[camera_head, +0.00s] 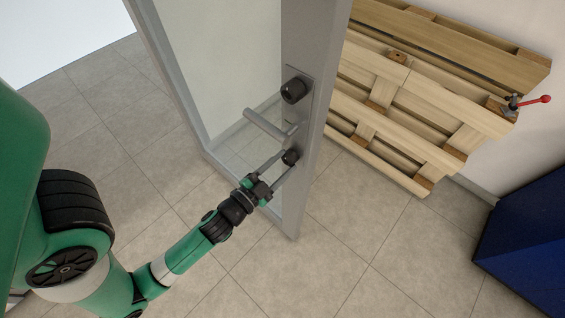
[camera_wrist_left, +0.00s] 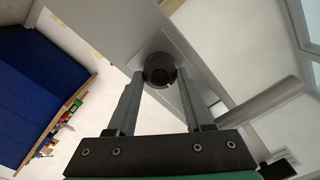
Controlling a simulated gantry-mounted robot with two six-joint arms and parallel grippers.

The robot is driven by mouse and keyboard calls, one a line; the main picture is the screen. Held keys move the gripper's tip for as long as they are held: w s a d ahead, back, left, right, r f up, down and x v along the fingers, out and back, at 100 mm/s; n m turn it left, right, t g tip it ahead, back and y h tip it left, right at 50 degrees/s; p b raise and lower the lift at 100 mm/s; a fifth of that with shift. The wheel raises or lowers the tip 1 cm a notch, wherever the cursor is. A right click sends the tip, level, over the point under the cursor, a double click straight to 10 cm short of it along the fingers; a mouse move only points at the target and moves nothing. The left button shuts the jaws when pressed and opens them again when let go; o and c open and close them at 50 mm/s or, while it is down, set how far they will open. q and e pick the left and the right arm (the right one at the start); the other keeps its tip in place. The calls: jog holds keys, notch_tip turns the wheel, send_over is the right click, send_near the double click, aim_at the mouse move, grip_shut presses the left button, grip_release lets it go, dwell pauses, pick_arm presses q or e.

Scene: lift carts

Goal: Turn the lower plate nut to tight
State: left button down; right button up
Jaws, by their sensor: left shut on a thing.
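The lower plate nut (camera_head: 290,157) is a dark, round knob low on the grey metal plate (camera_head: 305,97) of a glass door. In the left wrist view the nut (camera_wrist_left: 159,70) sits between the fingertips. My left gripper (camera_head: 284,164) reaches in from the lower left and is shut on the lower nut, one finger on each side. The fingers also show in the left wrist view (camera_wrist_left: 160,82). A similar upper nut (camera_head: 293,91) sits higher on the plate. How tight the lower nut is cannot be told. My right gripper is out of view.
A grey bar handle (camera_head: 266,124) sticks out between the two nuts, close above my gripper. Wooden pallets (camera_head: 425,85) lean on the wall behind the door. A red-handled tool (camera_head: 530,101) is at their right. A blue box (camera_head: 530,245) stands at the right. The front floor is clear.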

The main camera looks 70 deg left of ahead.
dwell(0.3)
pick_arm(q)
jog(key=shift+c, duration=1.5)
grip_release()
